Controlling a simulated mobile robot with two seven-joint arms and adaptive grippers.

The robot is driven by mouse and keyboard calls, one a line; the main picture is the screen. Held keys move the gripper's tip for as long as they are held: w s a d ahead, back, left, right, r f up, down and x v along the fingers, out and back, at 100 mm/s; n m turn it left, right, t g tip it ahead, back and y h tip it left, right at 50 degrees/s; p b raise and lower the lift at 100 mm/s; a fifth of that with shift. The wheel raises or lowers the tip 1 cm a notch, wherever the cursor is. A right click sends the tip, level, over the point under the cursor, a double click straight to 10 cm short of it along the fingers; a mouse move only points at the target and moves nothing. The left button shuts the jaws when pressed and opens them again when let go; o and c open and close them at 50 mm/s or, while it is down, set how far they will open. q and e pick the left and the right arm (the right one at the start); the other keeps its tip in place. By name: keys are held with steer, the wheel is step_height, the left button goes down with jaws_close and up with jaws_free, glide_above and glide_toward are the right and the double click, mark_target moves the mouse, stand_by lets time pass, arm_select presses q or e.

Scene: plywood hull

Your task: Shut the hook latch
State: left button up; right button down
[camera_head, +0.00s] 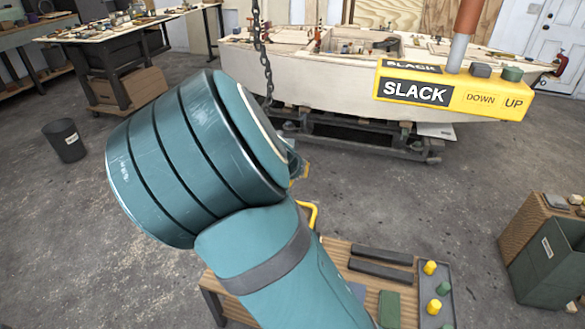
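The hook latch cannot be made out. A dark chain (264,50) hangs from the top of the picture and runs down behind a large teal arm link of mine, which fills the middle. A small dark and yellowish part (298,165) shows at the right edge of that link. I cannot tell whether it belongs to a hook or to something else. Neither of my grippers can be made out. The yellow pendant (455,92) at upper right reads SLACK, DOWN and UP, with a grey button and a green button on top.
A wooden boat hull (330,75) rests on a dark cradle (350,135) at the back. A low slatted bench (335,252) with a grey tray (435,300) stands at the bottom. A green bin (548,265) is at right, a dark bucket (65,140) at left. Open floor lies between.

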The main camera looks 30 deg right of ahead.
steer(key=shift+s+d+f, duration=0.15)
steer(key=shift+f, duration=0.15)
stand_by(0.5)
